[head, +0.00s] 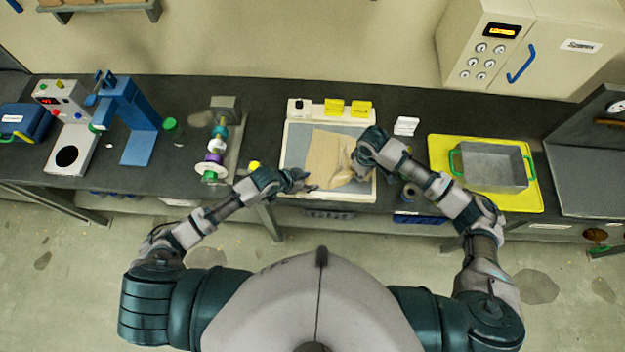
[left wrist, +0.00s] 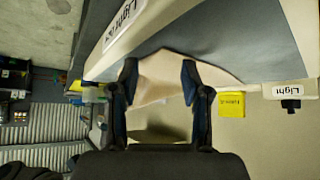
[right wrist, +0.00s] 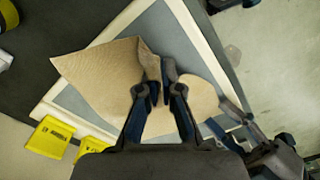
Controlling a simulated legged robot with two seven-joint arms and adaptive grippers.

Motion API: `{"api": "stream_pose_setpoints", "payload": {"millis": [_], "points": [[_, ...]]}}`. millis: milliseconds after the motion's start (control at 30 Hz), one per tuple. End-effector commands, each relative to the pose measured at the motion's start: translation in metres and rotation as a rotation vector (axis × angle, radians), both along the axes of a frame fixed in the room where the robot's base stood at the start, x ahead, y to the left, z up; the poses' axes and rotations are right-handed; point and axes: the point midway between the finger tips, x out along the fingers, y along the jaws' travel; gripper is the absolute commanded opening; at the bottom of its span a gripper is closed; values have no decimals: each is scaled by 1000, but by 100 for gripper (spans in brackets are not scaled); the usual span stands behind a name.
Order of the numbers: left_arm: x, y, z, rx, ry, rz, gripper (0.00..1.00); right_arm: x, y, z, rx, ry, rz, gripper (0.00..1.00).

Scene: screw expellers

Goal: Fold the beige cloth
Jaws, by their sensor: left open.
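The beige cloth (head: 325,152) lies on the grey panel of a cream light board (head: 288,150), with its right part creased and raised. My right gripper (head: 358,165) is over the cloth's right side. In the right wrist view the cloth (right wrist: 100,78) bunches into a ridge between the narrowed fingers (right wrist: 160,88), which are shut on it; the exact pinch is partly hidden. My left gripper (head: 306,184) is open at the board's front edge, near the cloth's lower left corner. In the left wrist view the cloth (left wrist: 160,68) shows between and beyond the spread fingers (left wrist: 159,72).
Yellow tags (head: 335,107) stand along the board's back. A grey bin (head: 495,165) on a yellow tray (head: 440,147) is at right. A spindle with coloured rings (head: 213,158) stands left, past a small yellow object (head: 254,165). The dark bench behind the board is mostly clear.

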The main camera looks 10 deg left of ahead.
Motion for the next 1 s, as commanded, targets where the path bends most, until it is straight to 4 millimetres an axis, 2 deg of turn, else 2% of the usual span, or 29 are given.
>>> {"api": "stream_pose_setpoints", "payload": {"millis": [467,833,1000], "points": [[1,0,-5,2,3,2,46,1,1,0,-1,0,0,0],[-1,0,-7,5,9,0,0,1,0,-1,-1,1,0,0],[-1,0,-8,6,11,0,0,1,1,-1,-1,1,0,0]]}}
